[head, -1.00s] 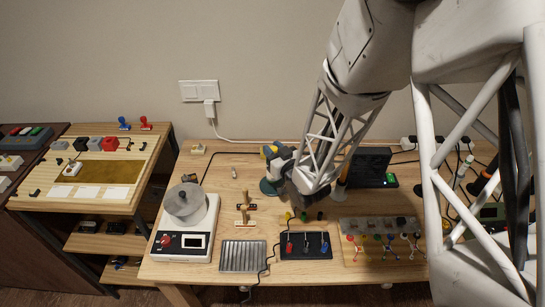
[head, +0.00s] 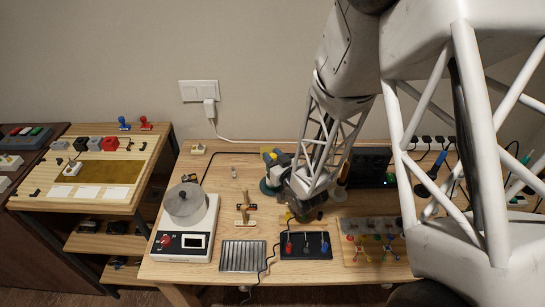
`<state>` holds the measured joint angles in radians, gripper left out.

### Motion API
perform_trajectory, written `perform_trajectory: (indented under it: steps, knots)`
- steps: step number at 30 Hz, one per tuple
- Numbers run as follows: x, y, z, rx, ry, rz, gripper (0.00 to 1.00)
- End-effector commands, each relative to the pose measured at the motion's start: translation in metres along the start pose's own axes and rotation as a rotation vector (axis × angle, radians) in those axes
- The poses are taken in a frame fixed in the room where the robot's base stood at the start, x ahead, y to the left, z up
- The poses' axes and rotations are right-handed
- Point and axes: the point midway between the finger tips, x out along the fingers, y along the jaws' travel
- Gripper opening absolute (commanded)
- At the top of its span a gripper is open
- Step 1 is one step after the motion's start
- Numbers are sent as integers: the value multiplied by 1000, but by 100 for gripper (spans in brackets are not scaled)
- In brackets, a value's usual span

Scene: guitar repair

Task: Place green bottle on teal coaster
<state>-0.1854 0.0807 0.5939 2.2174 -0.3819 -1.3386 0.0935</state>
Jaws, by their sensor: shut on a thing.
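The teal coaster (head: 269,187) is a dark round patch on the table, left of my gripper; a grey and yellow object overlaps its upper side in the picture. My gripper (head: 304,214) is low over the table, just behind the black tray, with its fingers pointing down. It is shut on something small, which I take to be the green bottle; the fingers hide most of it. The hold is too small and dark to see in detail. The gripper is to the right of the coaster and nearer the front edge.
A black tray (head: 318,252) with red and blue pieces lies in front of my gripper. A ribbed metal tray (head: 242,262), a wooden stand (head: 245,222) and a scale (head: 186,247) are to the left. A board with knobs (head: 350,263) is at right. A black cable crosses the front.

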Motion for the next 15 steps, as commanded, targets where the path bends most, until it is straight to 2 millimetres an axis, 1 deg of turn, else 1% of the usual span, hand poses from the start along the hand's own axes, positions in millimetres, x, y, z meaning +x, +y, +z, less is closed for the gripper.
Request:
perform_trajectory:
  steps: [1,2,6,7,15]
  knots:
    - [0,0,1,0,0,0,0]
    - [0,0,2,0,0,0,29]
    - [0,0,1,0,0,0,51]
    - [0,0,1,0,0,0,54]
    - [0,0,1,0,0,0,54]
